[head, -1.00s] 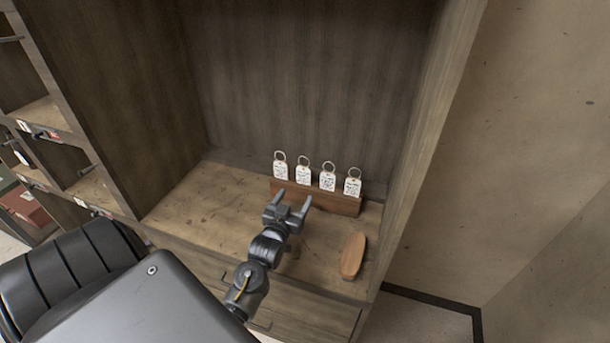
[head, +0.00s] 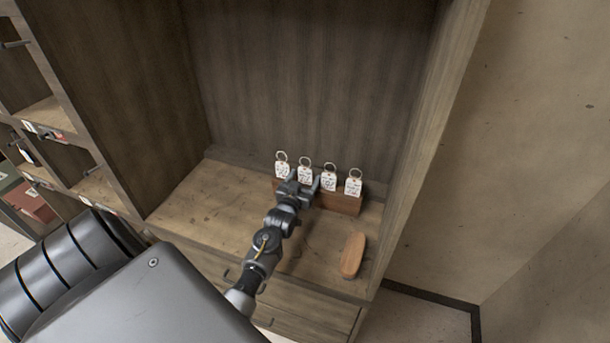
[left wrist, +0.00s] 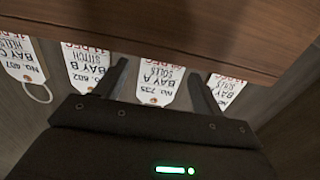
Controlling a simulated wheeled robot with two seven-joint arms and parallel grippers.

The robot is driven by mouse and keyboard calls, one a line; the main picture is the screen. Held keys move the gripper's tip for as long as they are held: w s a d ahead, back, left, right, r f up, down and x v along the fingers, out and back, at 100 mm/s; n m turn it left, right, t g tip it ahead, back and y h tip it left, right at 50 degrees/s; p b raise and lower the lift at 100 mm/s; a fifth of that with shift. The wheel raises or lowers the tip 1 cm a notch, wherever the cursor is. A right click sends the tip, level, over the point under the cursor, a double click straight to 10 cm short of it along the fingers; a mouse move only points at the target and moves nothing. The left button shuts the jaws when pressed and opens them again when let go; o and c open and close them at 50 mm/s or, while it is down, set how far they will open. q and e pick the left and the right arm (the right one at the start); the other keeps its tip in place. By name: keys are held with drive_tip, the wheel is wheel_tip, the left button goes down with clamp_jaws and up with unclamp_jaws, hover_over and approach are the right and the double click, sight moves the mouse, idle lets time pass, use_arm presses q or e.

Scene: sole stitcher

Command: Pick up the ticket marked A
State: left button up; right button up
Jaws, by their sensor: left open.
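Several white paper tickets with metal rings stand in a row in a wooden holder (head: 340,203) on the cabinet shelf. In the left wrist view they appear upside down. One reads BAY C, HEELS (left wrist: 22,62); its neighbour reads BAY B, STITCH (left wrist: 86,68). Another ticket (left wrist: 226,88) is partly behind a finger. In the head view my left gripper (head: 305,182) is open at the second ticket from the left (head: 305,173). My right gripper is not in view.
A brown wooden, rounded block (head: 352,255) lies on the shelf at the front right. The cabinet's side wall (head: 425,130) rises close on the right. The left part of the shelf (head: 200,210) is clear.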

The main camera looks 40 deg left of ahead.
use_arm(q)
drive_tip(key=c, duration=1.1)
drive_tip(key=shift+o, duration=0.2)
drive_tip(key=shift+r, duration=0.6)
drive_tip(key=s+a+r+b, duration=0.2)
drive_tip(key=s+r, duration=1)
drive_tip(key=s, duration=0.2)
